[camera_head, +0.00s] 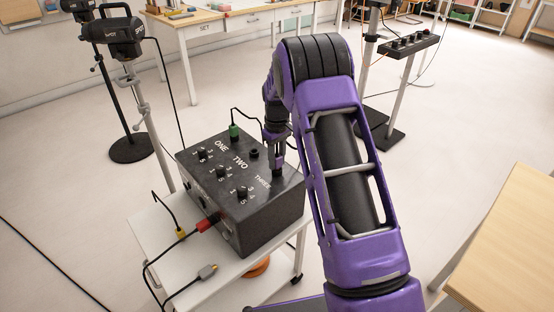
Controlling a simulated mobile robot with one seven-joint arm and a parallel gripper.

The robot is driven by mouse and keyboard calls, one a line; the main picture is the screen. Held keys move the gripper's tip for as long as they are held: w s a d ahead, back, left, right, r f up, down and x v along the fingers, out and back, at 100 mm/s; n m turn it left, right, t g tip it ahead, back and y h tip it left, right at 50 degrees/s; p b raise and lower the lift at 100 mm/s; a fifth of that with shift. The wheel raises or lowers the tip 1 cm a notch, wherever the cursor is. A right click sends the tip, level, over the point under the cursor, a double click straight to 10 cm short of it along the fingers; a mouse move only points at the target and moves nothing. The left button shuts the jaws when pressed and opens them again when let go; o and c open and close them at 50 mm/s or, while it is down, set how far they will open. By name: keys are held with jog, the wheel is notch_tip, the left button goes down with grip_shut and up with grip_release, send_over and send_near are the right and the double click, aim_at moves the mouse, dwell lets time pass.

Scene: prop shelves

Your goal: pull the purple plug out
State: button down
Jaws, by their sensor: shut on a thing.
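A dark control box (215,185) stands on a small white cart, with knobs and the labels ONE, TWO and THREE on its top. My gripper (278,163) points down at the top of the box, by the label THREE. Its fingers are shut on what seems to be the purple plug, at the right-hand top socket. The fingers hide most of the plug, so its colour and how deep it sits are hard to tell. A green plug (234,132) with a black cable stands in the top near ONE. An open dark socket (254,153) is between them.
A red plug (208,224) is at the box's front face. A lamp stand (133,90) is at left, a wooden table (510,240) at right.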

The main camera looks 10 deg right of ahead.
aim_at(277, 153)
jog(key=shift+r, duration=0.1)
dwell(0.3)
jog(key=shift+r+p, duration=0.35)
jog(key=shift+r, duration=0.05)
dwell(0.4)
jog(key=shift+r+p, duration=0.8)
jog(key=shift+r, duration=0.5)
jog(key=shift+r+p, duration=1.3)
jog(key=shift+r, duration=0.7)
jog(key=shift+f, duration=0.1)
